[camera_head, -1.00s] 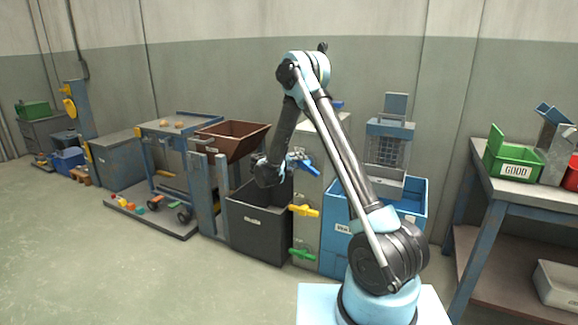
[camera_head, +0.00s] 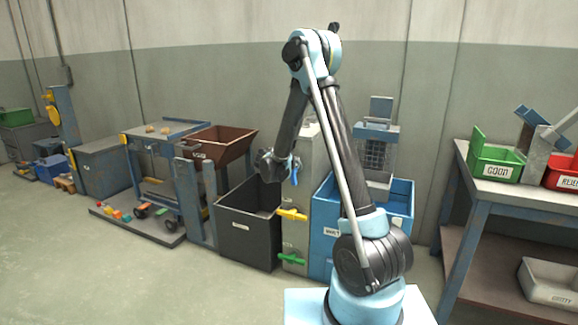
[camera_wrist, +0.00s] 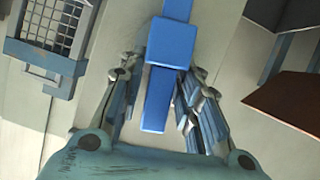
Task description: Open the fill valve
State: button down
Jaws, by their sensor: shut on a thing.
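Three valve handles run down a pale grey panel (camera_head: 299,232): a blue handle (camera_head: 295,174) on top, a yellow handle (camera_head: 292,214) in the middle and a green handle (camera_head: 291,259) low down. I cannot read which one is labelled fill. My gripper (camera_head: 287,166) is at the blue handle, which points mostly downward; the yellow and green ones lie about level. In the wrist view, the blue handle (camera_wrist: 157,98) runs between the fingers of my gripper (camera_wrist: 164,84), which is shut on it. The exact contact is hard to see.
A dark bin (camera_head: 247,230) stands left of the panel and a blue bin (camera_head: 400,202) right of it. A brown hopper (camera_head: 222,146) stands behind left, also in the wrist view (camera_wrist: 292,98). A wire basket (camera_head: 376,152) is at right. Open floor lies at front left.

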jog(key=shift+s+d+m+y, duration=0.25)
jog(key=shift+m+y, duration=0.15)
jog(key=shift+m, duration=0.1)
dwell(0.3)
jog(key=c, duration=1.4)
grip_release()
jog(key=shift+w+f, duration=0.1)
jog(key=shift+c, duration=0.2)
jog(key=v, duration=1.2)
jog(key=shift+f, duration=0.1)
